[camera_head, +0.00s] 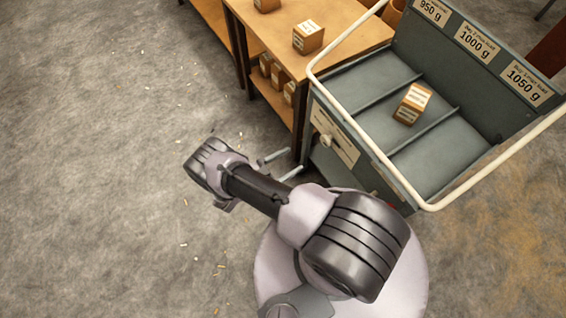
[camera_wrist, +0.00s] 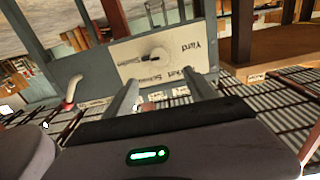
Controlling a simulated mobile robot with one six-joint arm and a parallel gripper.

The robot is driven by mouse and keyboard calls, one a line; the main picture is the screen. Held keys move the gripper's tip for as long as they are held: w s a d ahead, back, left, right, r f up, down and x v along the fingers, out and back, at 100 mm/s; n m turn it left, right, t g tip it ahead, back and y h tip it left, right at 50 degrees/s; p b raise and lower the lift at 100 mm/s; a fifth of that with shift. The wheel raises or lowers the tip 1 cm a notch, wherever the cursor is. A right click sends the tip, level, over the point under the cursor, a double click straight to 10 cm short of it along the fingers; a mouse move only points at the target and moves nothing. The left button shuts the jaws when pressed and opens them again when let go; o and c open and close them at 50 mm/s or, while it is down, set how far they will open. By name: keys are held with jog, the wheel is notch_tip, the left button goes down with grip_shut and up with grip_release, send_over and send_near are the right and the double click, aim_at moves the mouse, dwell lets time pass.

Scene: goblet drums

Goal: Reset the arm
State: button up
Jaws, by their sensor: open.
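My arm reaches left from my base in the head view, over the floor beside the grey cart. My gripper (camera_head: 294,160) shows as two thin fingers beyond my arm, pointing at the cart's near side. In the wrist view my gripper (camera_wrist: 160,78) has its two fingers spread apart with nothing between them. Beyond them is a cream panel (camera_wrist: 135,62) with a round dial and upside-down lettering. In the head view this panel (camera_head: 333,140) is on the cart's side. The fingers look apart from it, though the gap is hard to judge.
The grey cart (camera_head: 440,160) has sections labelled 950 g, 1000 g and 1050 g, and a cream rail. A labelled wooden block (camera_head: 412,104) sits in the middle section. A wooden table (camera_head: 275,35) with more blocks adjoins the cart. The floor at left is open.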

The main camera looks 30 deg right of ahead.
jog(key=shift+s+a, duration=0.1)
jog(key=shift+a, duration=1.45)
